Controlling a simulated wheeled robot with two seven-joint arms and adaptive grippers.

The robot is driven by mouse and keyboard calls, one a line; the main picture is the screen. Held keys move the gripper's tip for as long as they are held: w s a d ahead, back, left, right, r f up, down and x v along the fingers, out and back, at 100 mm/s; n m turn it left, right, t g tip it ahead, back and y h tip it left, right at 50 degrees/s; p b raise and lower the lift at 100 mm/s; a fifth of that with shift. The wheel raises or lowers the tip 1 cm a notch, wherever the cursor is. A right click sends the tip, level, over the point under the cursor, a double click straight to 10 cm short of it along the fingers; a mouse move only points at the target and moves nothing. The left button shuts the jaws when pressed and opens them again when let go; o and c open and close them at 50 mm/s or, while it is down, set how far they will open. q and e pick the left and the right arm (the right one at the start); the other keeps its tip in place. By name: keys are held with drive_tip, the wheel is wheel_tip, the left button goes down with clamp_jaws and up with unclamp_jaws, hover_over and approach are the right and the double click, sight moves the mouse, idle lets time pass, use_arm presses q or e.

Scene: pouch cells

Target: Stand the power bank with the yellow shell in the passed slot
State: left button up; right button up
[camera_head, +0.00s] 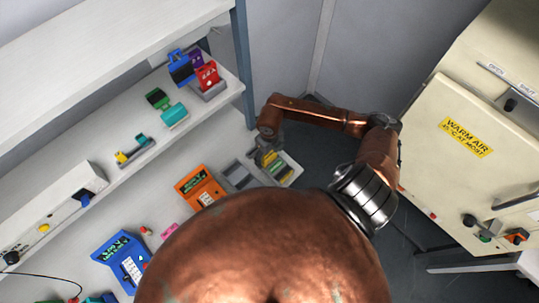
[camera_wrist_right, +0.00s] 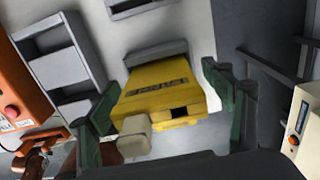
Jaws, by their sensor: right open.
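The yellow-shelled power bank (camera_wrist_right: 165,88) lies between the two green fingers of my right gripper (camera_wrist_right: 163,80), in the right wrist view. A pale block sits at its near end, with a small dark port beside it. The right gripper is open, with a finger on either side of the power bank. In the head view this gripper (camera_head: 264,146) is over a pale tray (camera_head: 291,168) holding yellow and green pieces. A grey rack with empty compartments (camera_head: 238,175) stands just left of it. I cannot read which slot is the passed one. My left gripper is out of view.
An orange device (camera_head: 200,187) stands left of the rack, and a blue device (camera_head: 121,258) farther left. A shelf behind holds red, blue and teal items. A cream cabinet (camera_head: 455,165) with a yellow warm-air sign stands at the right. My copper body hides the lower middle.

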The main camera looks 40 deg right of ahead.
wheel_tip(320, 180, up, 12)
idle(0.7)
idle(0.4)
